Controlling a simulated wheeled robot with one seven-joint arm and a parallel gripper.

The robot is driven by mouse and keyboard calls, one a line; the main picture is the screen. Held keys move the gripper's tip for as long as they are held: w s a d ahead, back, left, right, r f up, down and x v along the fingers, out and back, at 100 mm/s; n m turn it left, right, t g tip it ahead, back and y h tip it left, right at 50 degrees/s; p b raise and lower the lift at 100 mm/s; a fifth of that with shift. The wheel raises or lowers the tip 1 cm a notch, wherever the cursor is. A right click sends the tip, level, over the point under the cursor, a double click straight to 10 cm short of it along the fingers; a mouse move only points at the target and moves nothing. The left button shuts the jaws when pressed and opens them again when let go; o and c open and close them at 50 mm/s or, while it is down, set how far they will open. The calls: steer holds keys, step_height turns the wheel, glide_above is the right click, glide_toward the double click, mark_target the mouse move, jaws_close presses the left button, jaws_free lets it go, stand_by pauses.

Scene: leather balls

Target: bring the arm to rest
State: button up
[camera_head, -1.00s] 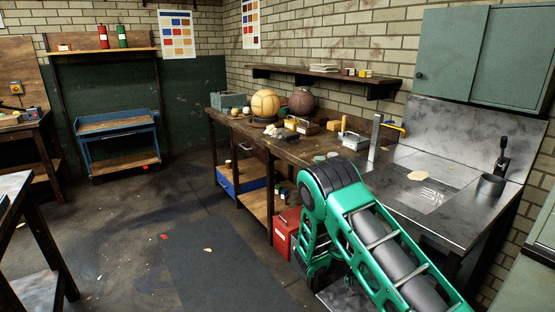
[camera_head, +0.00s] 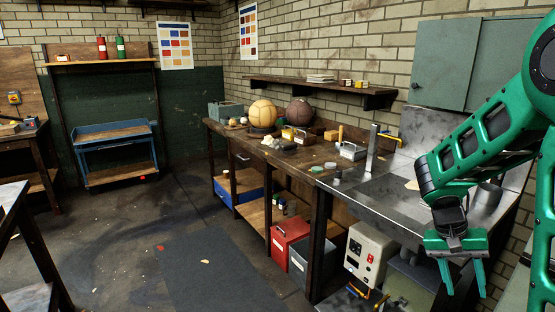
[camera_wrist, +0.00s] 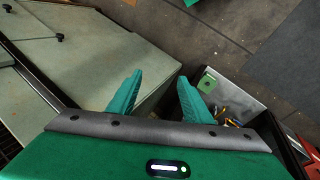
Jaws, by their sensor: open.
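My green arm (camera_head: 480,155) is raised and folded at the right of the head view. My gripper (camera_head: 461,278) hangs pointing down in front of the metal-topped bench (camera_head: 372,198). Its two green fingers are apart with nothing between them. In the wrist view my gripper (camera_wrist: 160,95) shows both fingers spread and empty, above a pale greenish surface and a grey open box (camera_wrist: 232,98) holding small items. A tan ball (camera_head: 263,114) and a dark brown ball (camera_head: 300,111) stand on the wooden bench (camera_head: 285,158), well away from the gripper.
Below the bench are a red box (camera_head: 290,240), a grey box (camera_head: 312,260) and a cream-coloured device (camera_head: 368,255). A blue cart (camera_head: 115,152) stands at the back left. A dark table (camera_head: 25,240) is at the near left.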

steer(key=s+a+r+t+y, duration=0.1)
steer(key=s+a+r+y, duration=0.1)
steer(key=s, duration=0.8)
steer(key=s+a+r+n+t+y, duration=0.1)
steer(key=s+a+r+y, duration=0.1)
steer(key=s+r, duration=0.3)
steer(key=s+a, duration=0.1)
steer(key=s, duration=0.3)
steer(key=shift+s+r+y, duration=0.3)
steer(key=shift+s, duration=0.1)
steer(key=shift+w+f, duration=0.25)
steer(key=shift+w, duration=0.35)
